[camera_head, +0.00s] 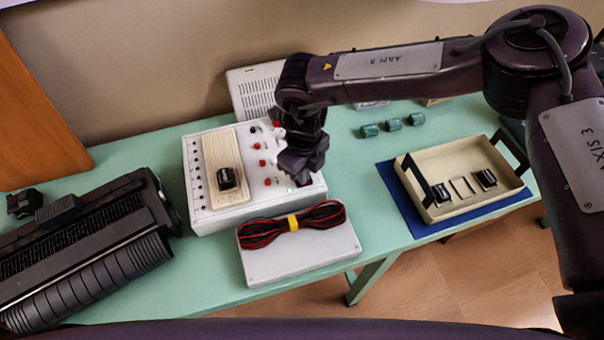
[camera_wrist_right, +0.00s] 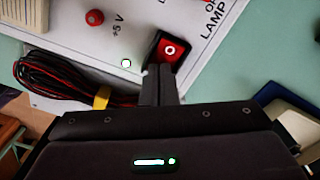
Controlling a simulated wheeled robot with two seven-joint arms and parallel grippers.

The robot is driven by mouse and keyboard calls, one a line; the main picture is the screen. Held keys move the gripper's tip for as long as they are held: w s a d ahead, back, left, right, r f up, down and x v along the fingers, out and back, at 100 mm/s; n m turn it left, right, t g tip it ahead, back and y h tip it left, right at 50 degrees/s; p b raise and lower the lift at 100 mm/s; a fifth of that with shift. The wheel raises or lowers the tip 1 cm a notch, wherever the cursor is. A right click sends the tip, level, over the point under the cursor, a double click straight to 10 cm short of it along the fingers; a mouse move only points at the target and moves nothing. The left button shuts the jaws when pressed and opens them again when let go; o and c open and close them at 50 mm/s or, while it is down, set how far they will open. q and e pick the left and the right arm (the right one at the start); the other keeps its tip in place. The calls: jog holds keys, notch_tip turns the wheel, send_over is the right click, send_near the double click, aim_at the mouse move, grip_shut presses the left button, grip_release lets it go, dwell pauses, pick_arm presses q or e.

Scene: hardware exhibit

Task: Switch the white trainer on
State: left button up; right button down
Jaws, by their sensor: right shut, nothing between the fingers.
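The white trainer (camera_head: 235,213) stands on the green table, with a cream breadboard (camera_head: 219,150), a small black part on it, and red terminals. My right gripper (camera_head: 303,172) is at its right front corner, fingers shut and empty. In the right wrist view, the shut fingertips (camera_wrist_right: 159,72) are at the lower edge of a red rocker switch (camera_wrist_right: 169,50) in a black frame. I cannot tell whether they touch it. A small green light (camera_wrist_right: 126,63) glows beside the switch. The gripper mostly covers the switch in the head view. My left gripper is not in view.
A grey-white box (camera_head: 300,262) with a red-black cable bundle (camera_head: 290,224) lies in front of the trainer. A black slotted machine (camera_head: 85,255) stands left. A cream tray (camera_head: 440,212) is on a blue mat to the right. Small green cylinders (camera_head: 393,124) lie behind.

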jog(key=shift+w+r+p, duration=0.1)
jog(key=shift+r+p, duration=0.45)
jog(key=shift+r, duration=0.25)
jog(key=shift+r+p, duration=1.55)
jog(key=shift+r, duration=1.1)
jog(key=shift+f, duration=0.1)
